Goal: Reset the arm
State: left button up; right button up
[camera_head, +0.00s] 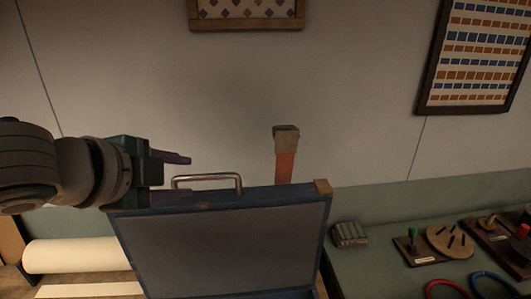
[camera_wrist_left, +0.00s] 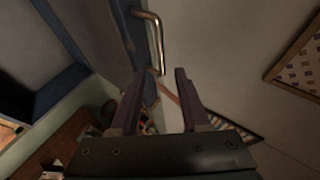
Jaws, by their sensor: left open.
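My left gripper (camera_head: 178,176) comes in from the left in the head view. Its fingers are apart and nothing is between them. It is beside the left end of the metal handle (camera_head: 207,177) on the top edge of a blue case lid (camera_head: 222,245). The lid stands raised, with its grey inner face towards me. In the left wrist view the two purple fingers (camera_wrist_left: 160,76) are spread, and the handle (camera_wrist_left: 157,40) lies just beyond their tips, apparently not gripped. My right gripper is in neither view.
An orange upright piece with a grey-brown top (camera_head: 286,160) shows behind the lid. A green table (camera_head: 365,268) at right bears a green bundle (camera_head: 349,234), wooden peg toys (camera_head: 450,241) and coloured rings (camera_head: 447,287). A pale roll (camera_head: 70,256) lies at lower left. Framed pictures hang on the wall.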

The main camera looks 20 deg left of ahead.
pick_arm(q)
jog(key=s+d+r+n+g+p, duration=0.1)
jog(key=s+d+n+g+p, duration=0.1)
jog(key=s, duration=0.5)
jog(key=s+d+r+n+g+p, duration=0.1)
jog(key=s+d+n+g+p, duration=0.2)
jog(key=s+n, duration=0.3)
jog(key=s+d+r+n+g+h+p, duration=0.1)
jog(key=s+d+n+g+p, duration=0.1)
jog(key=s, duration=0.6)
jog(key=d+n+p, duration=0.1)
jog(key=d+n, duration=0.1)
jog(key=d, duration=0.1)
jog(key=shift+s+r+g, duration=0.15)
jog(key=shift+s+g, duration=0.15)
jog(key=shift+s, duration=0.05)
